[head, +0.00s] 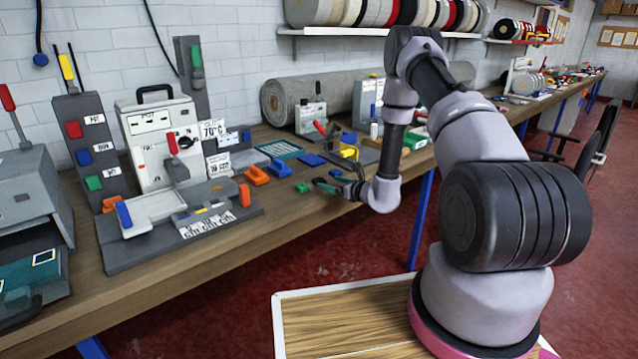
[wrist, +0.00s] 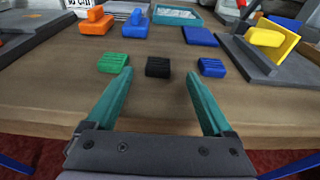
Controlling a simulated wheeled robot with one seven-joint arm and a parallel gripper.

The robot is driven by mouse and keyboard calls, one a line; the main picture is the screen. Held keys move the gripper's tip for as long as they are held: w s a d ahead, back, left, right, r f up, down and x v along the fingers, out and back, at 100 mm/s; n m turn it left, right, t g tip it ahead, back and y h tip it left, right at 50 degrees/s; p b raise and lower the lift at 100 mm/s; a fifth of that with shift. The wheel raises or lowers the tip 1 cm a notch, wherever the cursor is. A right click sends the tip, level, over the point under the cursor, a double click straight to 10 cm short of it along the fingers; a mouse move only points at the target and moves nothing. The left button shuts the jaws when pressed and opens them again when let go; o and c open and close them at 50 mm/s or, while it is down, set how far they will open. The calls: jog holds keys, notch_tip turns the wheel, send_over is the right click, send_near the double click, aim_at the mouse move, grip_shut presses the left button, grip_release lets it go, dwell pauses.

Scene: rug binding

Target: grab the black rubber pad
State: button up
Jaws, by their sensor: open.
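The black rubber pad (wrist: 158,67) is a small ribbed block lying on the wooden bench (wrist: 150,98). In the wrist view it lies between a green ribbed pad (wrist: 113,63) on the left and a blue ribbed pad (wrist: 211,67) on the right, with gaps on both sides. My gripper (wrist: 157,75) has two teal fingers spread apart. The black pad lies in line with the space between the fingertips, with nothing held. In the head view my gripper (head: 338,186) reaches over the bench edge near the green pad (head: 302,187); I cannot make out the black pad there.
Behind the pads are orange-handled (wrist: 91,22) and blue-handled (wrist: 136,23) tools, a flat blue block (wrist: 199,36) and a teal tray (wrist: 177,14). A dark fixture with a yellow piece (wrist: 266,37) stands at right. The bench in front of the pads is clear.

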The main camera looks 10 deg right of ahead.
aim_at(319, 179)
jog(key=x, duration=0.4)
jog(key=shift+w+a+f, duration=0.1)
jog(key=shift+w+a, duration=0.1)
grip_shut()
